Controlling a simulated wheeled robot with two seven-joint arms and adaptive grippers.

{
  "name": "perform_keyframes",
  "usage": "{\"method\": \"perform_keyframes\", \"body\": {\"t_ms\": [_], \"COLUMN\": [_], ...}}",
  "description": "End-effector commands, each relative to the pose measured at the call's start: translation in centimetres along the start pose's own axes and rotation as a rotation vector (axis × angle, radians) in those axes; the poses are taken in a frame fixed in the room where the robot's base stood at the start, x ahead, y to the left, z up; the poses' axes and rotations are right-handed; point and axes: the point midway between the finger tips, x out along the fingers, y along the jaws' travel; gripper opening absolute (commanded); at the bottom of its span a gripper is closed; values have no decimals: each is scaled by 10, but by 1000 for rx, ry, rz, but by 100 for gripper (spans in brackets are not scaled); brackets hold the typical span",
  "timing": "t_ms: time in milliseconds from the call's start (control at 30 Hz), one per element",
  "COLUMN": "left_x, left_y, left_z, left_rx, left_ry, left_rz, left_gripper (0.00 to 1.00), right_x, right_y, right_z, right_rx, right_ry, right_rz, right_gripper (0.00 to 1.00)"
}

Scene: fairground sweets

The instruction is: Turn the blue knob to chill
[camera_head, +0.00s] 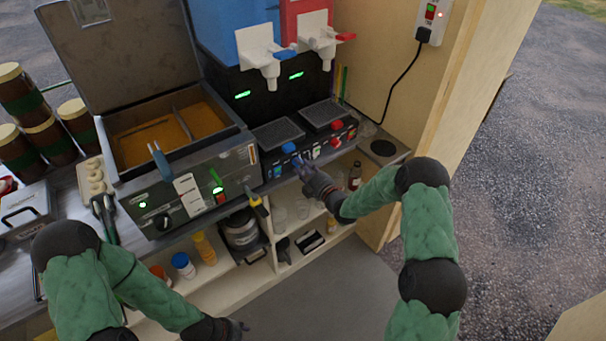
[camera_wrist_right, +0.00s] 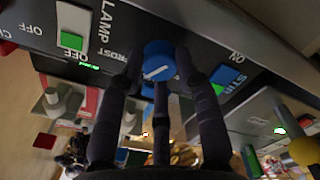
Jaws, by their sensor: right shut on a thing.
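The blue knob (camera_head: 289,148) is on the front panel of the black slush machine. In the right wrist view the blue knob (camera_wrist_right: 158,60) sits between my right gripper's fingers (camera_wrist_right: 158,75), with a white pointer line on its face. My right gripper (camera_head: 303,164) is shut on it in the head view. The letters "ROST" show beside the knob; no "chill" label is readable. My left gripper (camera_head: 238,328) is low at the bottom edge, dark and partly cut off, away from the knob.
A red knob (camera_head: 336,126) is further right on the same panel. A green-lit lamp switch (camera_wrist_right: 72,38) and a blue-and-green stir switch (camera_wrist_right: 226,78) flank the blue knob. A fryer (camera_head: 190,185) stands left. Shelves below hold jars and bottles.

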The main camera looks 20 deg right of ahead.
Motion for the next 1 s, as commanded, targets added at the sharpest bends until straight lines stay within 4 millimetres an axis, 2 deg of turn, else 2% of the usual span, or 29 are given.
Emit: {"method": "perform_keyframes", "body": {"t_ms": [33, 100, 500, 700, 1000], "left_x": [13, 23, 70, 84, 92], "left_y": [-5, -8, -25, -30, -33], "left_z": [0, -1, -3, -3, -4], "left_rx": [0, 0, 0, 0, 0], "left_ry": [0, 0, 0, 0, 0], "left_rz": [0, 0, 0, 0, 0], "left_gripper": [40, 40, 40, 40, 40], "right_x": [2, 1, 1, 1, 1], "right_y": [-4, -4, -5, -6, -6], "right_z": [-1, -1, -2, -3, -4], "right_rx": [-50, -116, -441, -539, -601], "right_ry": [10, 10, 11, 11, 12], "right_rz": [2, 3, 1, -1, -4], "right_gripper": [1, 1, 1, 1, 1]}}
